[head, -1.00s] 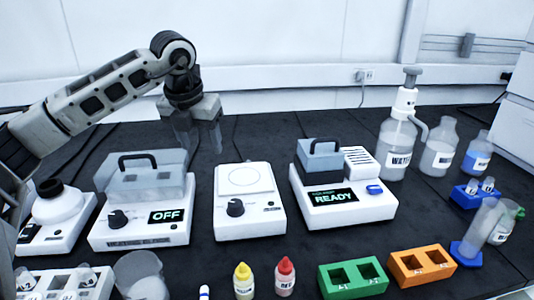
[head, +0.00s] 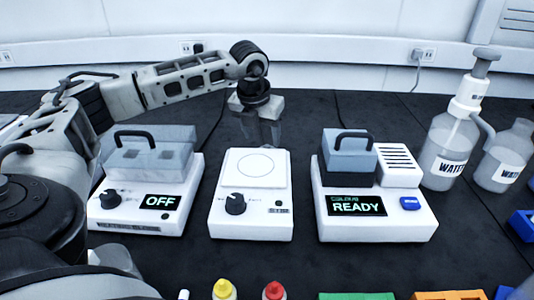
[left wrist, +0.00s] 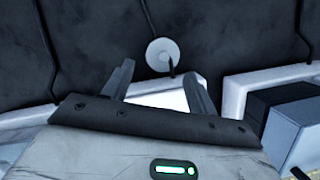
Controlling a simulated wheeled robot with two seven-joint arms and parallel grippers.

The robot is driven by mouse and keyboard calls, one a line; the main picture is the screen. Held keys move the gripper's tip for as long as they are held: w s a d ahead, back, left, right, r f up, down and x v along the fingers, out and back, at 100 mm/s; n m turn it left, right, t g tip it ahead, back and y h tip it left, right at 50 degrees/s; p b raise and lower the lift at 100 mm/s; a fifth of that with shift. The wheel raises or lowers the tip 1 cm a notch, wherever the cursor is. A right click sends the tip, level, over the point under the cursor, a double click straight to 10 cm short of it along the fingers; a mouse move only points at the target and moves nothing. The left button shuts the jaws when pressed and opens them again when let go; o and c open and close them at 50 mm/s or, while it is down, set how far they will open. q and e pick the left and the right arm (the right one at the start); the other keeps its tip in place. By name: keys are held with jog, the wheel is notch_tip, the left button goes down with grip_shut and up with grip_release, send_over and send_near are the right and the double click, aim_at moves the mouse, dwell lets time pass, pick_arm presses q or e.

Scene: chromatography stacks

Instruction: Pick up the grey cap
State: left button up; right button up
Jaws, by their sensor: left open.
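A pale grey round disc (left wrist: 162,54), which looks like the grey cap, lies on the black bench in the left wrist view, just beyond my fingertips. I cannot make it out in the head view, where my gripper may hide it. My left gripper (head: 264,142) is open, pointing down behind the white stirrer plate. In the left wrist view its two fingers (left wrist: 159,72) stand apart, with the disc above and between their tips in the picture. Nothing shows between the fingers except the white device below. My right gripper is not in view.
The white stirrer (head: 251,221) stands in front of my left gripper. The OFF device (head: 120,220) is to its left and the READY device (head: 375,230) to its right. A pump bottle (head: 450,155) stands at the right. The bench behind the stirrer looks mostly clear.

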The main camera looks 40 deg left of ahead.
aim_at(266, 147)
pick_arm(q)
jog(key=shift+w+x, duration=0.1)
jog(key=shift+x, duration=1.3)
jog(key=shift+w+x, duration=0.15)
jog(key=shift+x, duration=1.25)
jog(key=shift+d+r, duration=0.1)
jog(key=shift+d, duration=0.05)
jog(key=c, duration=0.8)
